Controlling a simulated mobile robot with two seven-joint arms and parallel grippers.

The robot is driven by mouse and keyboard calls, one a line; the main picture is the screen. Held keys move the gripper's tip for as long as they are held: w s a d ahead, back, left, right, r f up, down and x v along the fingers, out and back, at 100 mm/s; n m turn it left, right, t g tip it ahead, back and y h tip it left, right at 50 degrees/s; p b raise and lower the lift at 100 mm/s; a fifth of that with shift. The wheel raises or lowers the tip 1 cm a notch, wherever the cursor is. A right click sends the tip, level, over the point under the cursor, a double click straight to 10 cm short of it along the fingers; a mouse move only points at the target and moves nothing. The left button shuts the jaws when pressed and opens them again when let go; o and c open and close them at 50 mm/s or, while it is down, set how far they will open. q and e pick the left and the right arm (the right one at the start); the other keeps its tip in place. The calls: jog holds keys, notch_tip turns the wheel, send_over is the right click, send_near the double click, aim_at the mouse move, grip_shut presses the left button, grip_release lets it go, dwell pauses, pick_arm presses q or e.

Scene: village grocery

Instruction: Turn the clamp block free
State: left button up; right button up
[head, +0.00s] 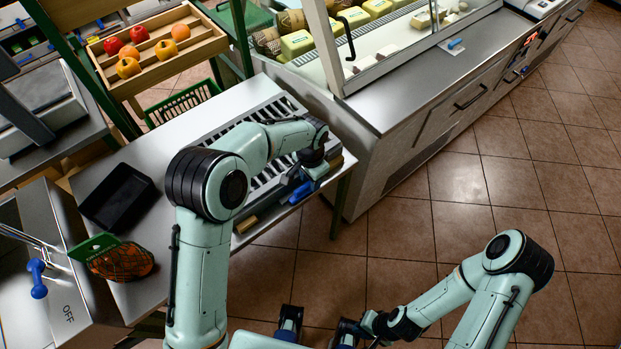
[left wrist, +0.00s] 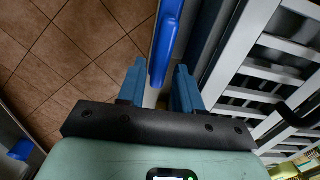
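A bright blue block (head: 301,192), which I take for the clamp block, is at the near right edge of a grey slatted frame on the steel table. In the left wrist view the blue block (left wrist: 166,45) stands lengthwise ahead of and between my fingertips. My left gripper (head: 306,178) is at the block in the head view, partly hidden by its own wrist. The left wrist view shows its two fingers (left wrist: 160,82) apart, with a gap on the right side of the block. My right gripper (head: 345,332) is low at the bottom edge, its fingers unclear.
The slatted frame (head: 268,112) lies on the steel table (head: 165,140). A black tray (head: 118,197) and a netted bag (head: 121,262) with a green label are left of my left arm. A glass-fronted counter (head: 405,95) stands right. Open tiled floor (head: 440,215) lies between.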

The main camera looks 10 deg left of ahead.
pick_arm(q)
notch_tip(320, 180, up, 13)
jog(key=p, duration=0.1)
jog(key=shift+r, duration=0.15)
dwell(0.5)
dwell(0.9)
